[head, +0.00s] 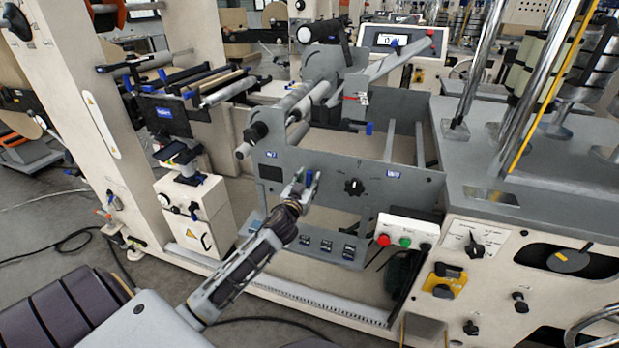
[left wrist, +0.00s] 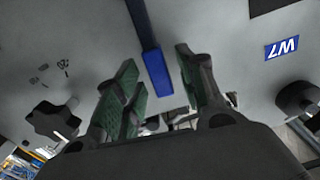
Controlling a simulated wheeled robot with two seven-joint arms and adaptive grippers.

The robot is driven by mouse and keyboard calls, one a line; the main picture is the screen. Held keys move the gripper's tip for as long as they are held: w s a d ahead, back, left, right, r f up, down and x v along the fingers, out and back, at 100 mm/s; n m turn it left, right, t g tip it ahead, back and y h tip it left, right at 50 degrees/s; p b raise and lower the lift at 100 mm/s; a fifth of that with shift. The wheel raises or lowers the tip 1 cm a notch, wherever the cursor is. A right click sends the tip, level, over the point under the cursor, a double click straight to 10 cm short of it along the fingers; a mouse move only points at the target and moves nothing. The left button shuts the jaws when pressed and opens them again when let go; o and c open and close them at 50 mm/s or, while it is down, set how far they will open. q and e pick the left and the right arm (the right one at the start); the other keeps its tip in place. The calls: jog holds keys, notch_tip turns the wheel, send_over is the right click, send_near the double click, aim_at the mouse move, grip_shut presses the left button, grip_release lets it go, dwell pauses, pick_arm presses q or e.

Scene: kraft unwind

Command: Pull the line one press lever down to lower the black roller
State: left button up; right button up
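The press lever shows in the left wrist view as a dark bar with a blue grip (left wrist: 157,73) at its end. My left gripper (left wrist: 160,88) is open, with its green-padded fingers on either side of the blue grip and visible gaps to it. In the head view my left gripper (head: 303,184) is at the front of the grey side plate (head: 335,180), and a bit of blue (head: 310,178) shows at its fingers. A black cylinder (head: 320,31) is higher up on the machine; I cannot tell whether it is the lever's roller. My right gripper is not in view.
A black knob (head: 354,186) sits on the plate to the right of my left gripper; a black knob also shows in the left wrist view (left wrist: 56,120). A button box (head: 405,235) is lower right. A label (left wrist: 282,47) is on the plate.

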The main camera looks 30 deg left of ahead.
pick_arm(q)
jog(key=shift+x, duration=0.8)
grip_shut()
